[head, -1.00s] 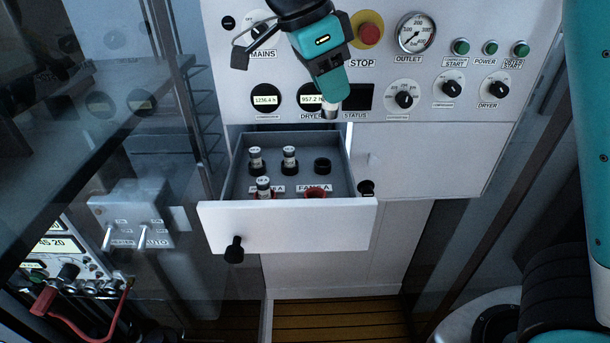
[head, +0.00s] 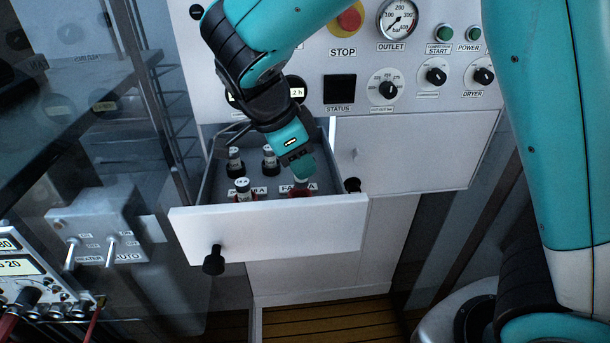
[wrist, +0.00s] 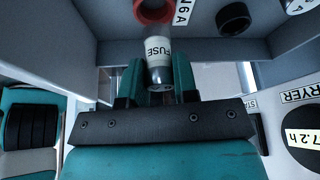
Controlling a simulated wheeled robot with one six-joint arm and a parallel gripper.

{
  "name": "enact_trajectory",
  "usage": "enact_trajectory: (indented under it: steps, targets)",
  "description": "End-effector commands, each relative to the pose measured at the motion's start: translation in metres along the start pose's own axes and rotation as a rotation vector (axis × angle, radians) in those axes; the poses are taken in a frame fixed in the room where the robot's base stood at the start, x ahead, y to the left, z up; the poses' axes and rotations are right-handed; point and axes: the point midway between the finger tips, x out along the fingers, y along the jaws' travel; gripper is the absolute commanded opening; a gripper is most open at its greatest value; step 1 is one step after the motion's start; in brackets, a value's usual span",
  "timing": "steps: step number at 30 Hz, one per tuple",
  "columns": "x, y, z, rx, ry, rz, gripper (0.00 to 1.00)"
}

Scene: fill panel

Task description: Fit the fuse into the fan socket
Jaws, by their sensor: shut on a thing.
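My gripper (head: 301,172) is shut on a fuse (wrist: 158,55), a clear tube with a white band marked FUSE in the wrist view. It points down over the front right of the open drawer. The red fan socket (head: 301,193) is just below, partly hidden by the gripper and the FAN label. In the wrist view the red socket (wrist: 152,12) shows its dark opening at the top edge, and the fuse's far end overlaps its near rim. I cannot tell whether they touch.
The drawer (head: 268,228) is pulled out, its white front nearest me. Another fuse (head: 243,188) stands in the front left red socket. An empty black holder (wrist: 233,19) shows in the wrist view.

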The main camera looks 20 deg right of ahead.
Motion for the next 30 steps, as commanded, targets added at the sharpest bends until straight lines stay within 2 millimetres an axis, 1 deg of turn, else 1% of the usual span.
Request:
enact_trajectory:
  steps: [3,7,9,14,15,18,26,30]
  targets:
    - [0.017,0.001,0.006,-0.004,0.003,0.006,0.03]
    - [0.032,0.001,0.013,-0.002,0.002,0.004,0.03]
    - [0.036,0.001,0.014,-0.001,0.000,0.002,0.03]
    - [0.036,0.001,0.015,0.000,0.000,0.002,0.03]
    - [0.036,0.001,0.015,0.000,0.000,0.002,0.32]
    - [0.036,0.001,0.015,0.000,0.000,0.002,0.53]
    - [0.035,0.000,0.015,-0.001,0.000,0.001,0.53]
    - [0.026,0.000,0.016,-0.001,-0.002,-0.002,0.53]
